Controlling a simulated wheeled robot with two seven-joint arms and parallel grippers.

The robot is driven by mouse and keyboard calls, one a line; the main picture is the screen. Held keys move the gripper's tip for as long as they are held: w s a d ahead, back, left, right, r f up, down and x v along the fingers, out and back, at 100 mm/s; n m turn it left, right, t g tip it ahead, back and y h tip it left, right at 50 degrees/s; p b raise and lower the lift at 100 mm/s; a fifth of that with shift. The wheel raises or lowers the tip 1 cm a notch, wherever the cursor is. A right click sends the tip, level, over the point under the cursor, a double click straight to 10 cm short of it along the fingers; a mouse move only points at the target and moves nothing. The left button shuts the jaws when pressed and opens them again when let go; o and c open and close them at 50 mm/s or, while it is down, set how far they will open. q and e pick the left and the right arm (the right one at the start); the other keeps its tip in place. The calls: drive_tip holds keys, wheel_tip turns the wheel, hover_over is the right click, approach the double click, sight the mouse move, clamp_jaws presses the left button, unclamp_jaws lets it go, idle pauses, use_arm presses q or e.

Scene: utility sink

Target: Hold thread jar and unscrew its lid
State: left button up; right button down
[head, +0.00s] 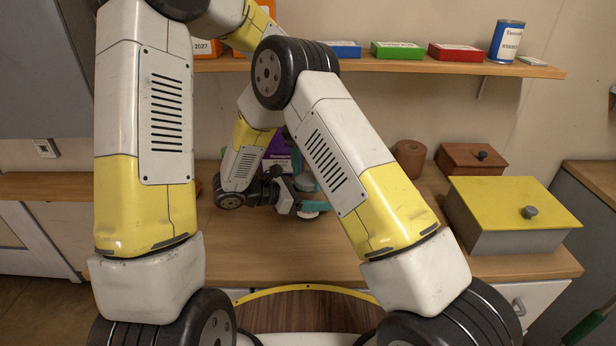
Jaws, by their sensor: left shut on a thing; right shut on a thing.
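A small teal thing (306,182), which I take to be the thread jar, is above the middle of the wooden counter. It is partly hidden behind my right upper arm. My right gripper (287,197) reaches it from the left and is shut on it. I cannot tell the jar's lid from its body. My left forearm goes behind my right elbow at the top, and my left gripper is hidden there. A pale part shows just under the teal thing.
A purple box (277,147) stands behind the jar. A wall shelf (420,64) holds boxes and a blue can (506,41). The counter's front (270,255) is clear.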

sight(308, 178)
use_arm(q)
drive_tip(key=shift+r, duration=0.65)
drive_tip(key=shift+r, duration=2)
use_arm(e)
drive_tip(key=shift+c, duration=1.2)
unclamp_jaws()
drive_tip(key=shift+a, duration=0.1)
